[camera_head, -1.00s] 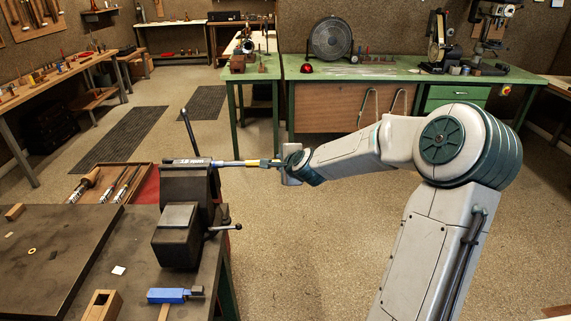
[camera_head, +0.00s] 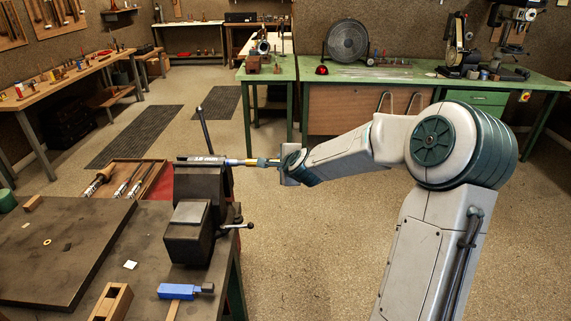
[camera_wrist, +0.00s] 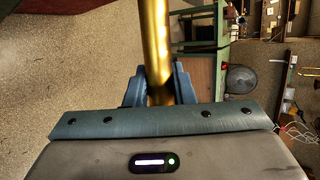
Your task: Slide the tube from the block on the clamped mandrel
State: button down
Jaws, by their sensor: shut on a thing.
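In the wrist view the tube (camera_wrist: 155,45) runs up from between my blue fingers (camera_wrist: 159,90). How far the tube sits over the mandrel is too small to tell. I cannot make out the block for certain.
The vise's lever rises behind it, and its handle (camera_head: 236,227) sticks out right. A blue-headed tool (camera_head: 180,291) and a wooden block (camera_head: 111,302) lie on the dark bench. A red-lined tray (camera_head: 160,182) stands behind. The floor right of the vise is open.

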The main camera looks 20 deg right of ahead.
jog(key=shift+w+a, duration=0.2)
jog(key=shift+a, duration=0.65)
jog(key=c, duration=1.1)
grip_release()
jog(key=shift+c, duration=0.2)
jog(key=p+v, duration=0.3)
jog(key=v, duration=1)
jog(key=shift+s+r, duration=0.25)
